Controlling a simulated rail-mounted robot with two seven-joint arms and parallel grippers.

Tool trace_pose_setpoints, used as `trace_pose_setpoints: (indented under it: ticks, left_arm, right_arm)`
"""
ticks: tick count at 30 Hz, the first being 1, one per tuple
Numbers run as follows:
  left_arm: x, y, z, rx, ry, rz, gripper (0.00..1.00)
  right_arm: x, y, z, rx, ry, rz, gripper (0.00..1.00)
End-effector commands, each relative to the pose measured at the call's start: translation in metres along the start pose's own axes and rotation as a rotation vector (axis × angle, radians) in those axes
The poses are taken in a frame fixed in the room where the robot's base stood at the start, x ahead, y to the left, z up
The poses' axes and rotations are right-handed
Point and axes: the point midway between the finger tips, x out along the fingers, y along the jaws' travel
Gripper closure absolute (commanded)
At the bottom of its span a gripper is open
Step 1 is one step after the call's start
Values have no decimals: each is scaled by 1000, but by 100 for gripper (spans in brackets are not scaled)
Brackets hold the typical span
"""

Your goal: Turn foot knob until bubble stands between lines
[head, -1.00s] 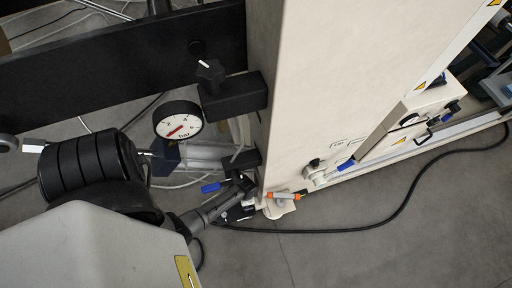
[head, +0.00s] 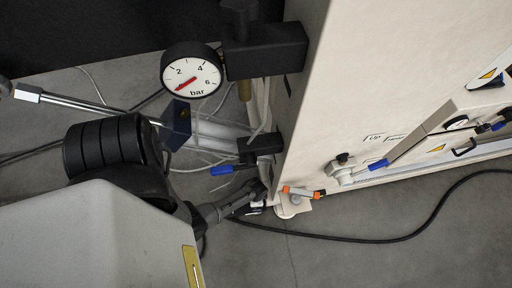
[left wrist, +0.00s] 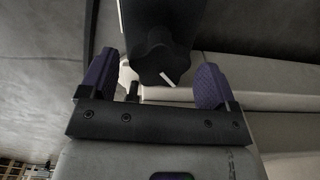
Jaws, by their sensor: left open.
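In the left wrist view my left gripper (left wrist: 154,84) is open, its two purple finger pads apart. A dark lobed knob (left wrist: 155,58) with a white mark lies between and beyond the pads. I cannot tell whether either pad touches it, or whether it is the foot knob. In the head view my left arm comes in from lower left to the machine's lower corner; I cannot make out its finger pads there. A bubble and its lines cannot be made out in either view. My right gripper is not in view.
The pale machine panel (head: 385,70) fills the right side. A pressure gauge (head: 191,70) sits beside a black block (head: 265,50). A blue-handled lever (head: 222,170) and an orange-tipped part (head: 300,192) are near the lower corner. A black cable (head: 400,238) crosses the open floor.

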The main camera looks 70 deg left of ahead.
Motion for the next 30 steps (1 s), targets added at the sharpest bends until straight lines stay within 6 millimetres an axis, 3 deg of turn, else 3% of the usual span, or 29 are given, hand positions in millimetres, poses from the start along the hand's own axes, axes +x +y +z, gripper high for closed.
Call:
trace_pose_setpoints:
  ticks: [14,30]
  left_arm:
    - [6,0,0,0,0,0,17]
    - [6,0,0,0,0,0,66]
  right_arm:
    - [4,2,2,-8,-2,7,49]
    - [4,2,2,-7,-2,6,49]
